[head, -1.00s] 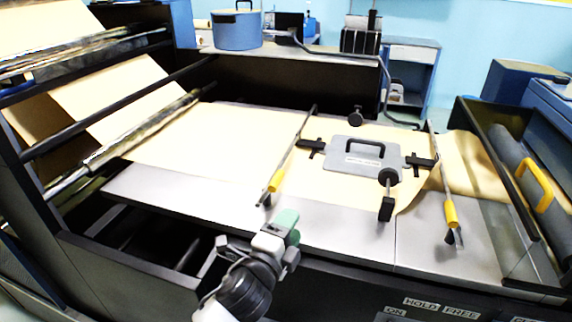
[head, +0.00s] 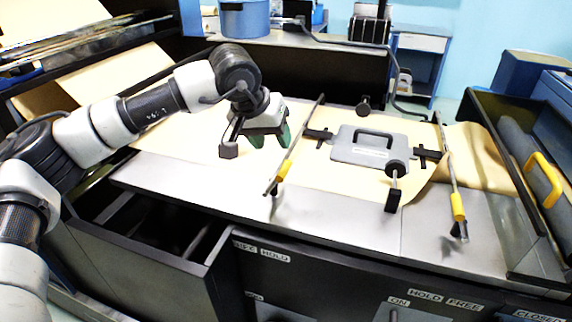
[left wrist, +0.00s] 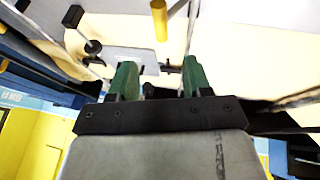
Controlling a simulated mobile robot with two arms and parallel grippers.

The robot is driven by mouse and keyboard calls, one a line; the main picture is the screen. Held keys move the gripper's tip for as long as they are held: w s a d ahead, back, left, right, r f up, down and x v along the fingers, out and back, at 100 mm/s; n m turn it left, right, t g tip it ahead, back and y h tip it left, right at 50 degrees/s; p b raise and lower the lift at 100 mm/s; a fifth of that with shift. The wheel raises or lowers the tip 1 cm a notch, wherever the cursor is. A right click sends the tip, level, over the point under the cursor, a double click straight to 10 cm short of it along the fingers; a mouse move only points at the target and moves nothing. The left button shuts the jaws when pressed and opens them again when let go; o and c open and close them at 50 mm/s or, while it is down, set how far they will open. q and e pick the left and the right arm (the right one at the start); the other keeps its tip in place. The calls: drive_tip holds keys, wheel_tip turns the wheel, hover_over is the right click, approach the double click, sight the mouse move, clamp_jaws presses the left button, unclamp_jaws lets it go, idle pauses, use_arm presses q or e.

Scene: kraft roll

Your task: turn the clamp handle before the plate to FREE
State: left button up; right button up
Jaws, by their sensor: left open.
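The grey plate (head: 350,152) with a black grip lies on the brown paper, and also shows in the left wrist view (left wrist: 130,58). Before it stands the clamp handle (head: 393,202), a dark block on a thin stem with a round black knob. The handle also shows in the left wrist view (left wrist: 73,16). The HOLD label (head: 425,296) and FREE label (head: 462,305) are on the front panel below. My left gripper (head: 269,140) is open and empty, its green fingers pointing down over the paper, left of the plate and apart from the handle. My right gripper is out of view.
Two rods with yellow ends, the left one (head: 283,170) and the right one (head: 457,207), flank the plate. A black knob (head: 363,106) stands behind it. An open drawer (head: 215,275) juts out at front left. A roller with a yellow grip (head: 543,178) is at right.

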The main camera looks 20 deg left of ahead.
sight(285, 163)
use_arm(q)
drive_tip(key=p+x, duration=0.3)
drive_tip(key=x, duration=0.6)
drive_tip(key=shift+w+f, duration=0.2)
drive_tip(key=shift+w, duration=0.05)
drive_tip(key=shift+w+f, duration=0.2)
drive_tip(key=shift+f, duration=0.3)
clamp_jaws()
drive_tip(key=shift+d, duration=0.1)
drive_tip(key=shift+f, duration=0.1)
